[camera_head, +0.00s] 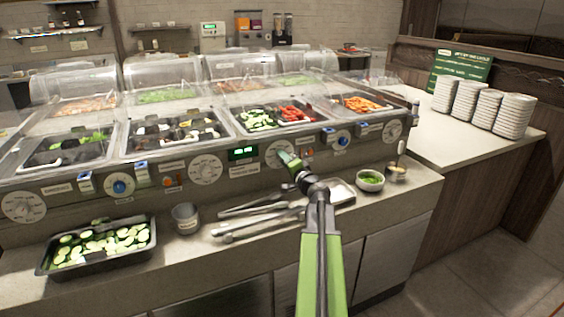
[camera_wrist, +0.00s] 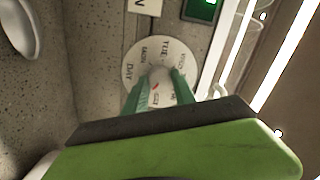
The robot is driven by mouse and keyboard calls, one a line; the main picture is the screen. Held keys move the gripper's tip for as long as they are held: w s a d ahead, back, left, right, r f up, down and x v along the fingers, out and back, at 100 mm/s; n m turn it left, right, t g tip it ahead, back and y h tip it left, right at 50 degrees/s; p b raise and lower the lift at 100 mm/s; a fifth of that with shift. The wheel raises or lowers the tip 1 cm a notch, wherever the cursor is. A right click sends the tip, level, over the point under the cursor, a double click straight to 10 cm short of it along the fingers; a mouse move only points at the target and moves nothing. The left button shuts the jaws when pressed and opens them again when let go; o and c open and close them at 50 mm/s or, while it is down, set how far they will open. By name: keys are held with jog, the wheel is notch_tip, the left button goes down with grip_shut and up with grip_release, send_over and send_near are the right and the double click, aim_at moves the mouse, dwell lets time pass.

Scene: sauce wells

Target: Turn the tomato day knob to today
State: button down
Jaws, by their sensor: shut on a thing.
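A white round day dial (camera_head: 276,149) is on the sloped counter front, below the wells with cucumber and red tomato (camera_head: 294,113). In the wrist view the dial (camera_wrist: 133,62) shows day letters around its rim, with TUE readable. My gripper (camera_head: 286,157) reaches it from the front. In the wrist view its two green fingers (camera_wrist: 161,83) are shut on the pale knob (camera_wrist: 158,93) at the dial's middle.
Other white dials (camera_head: 205,169) and blue buttons line the counter front. Tongs (camera_head: 258,222), a metal cup (camera_head: 186,218), a tray of cucumber slices (camera_head: 75,262) and a bowl of greens (camera_head: 370,181) stand on the ledge below. Stacked plates (camera_head: 468,102) are at right.

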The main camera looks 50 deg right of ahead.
jog(key=shift+m, duration=1.2)
jog(key=c, duration=1)
grip_release()
jog(key=shift+c, duration=0.2)
jog(key=shift+a, duration=0.1)
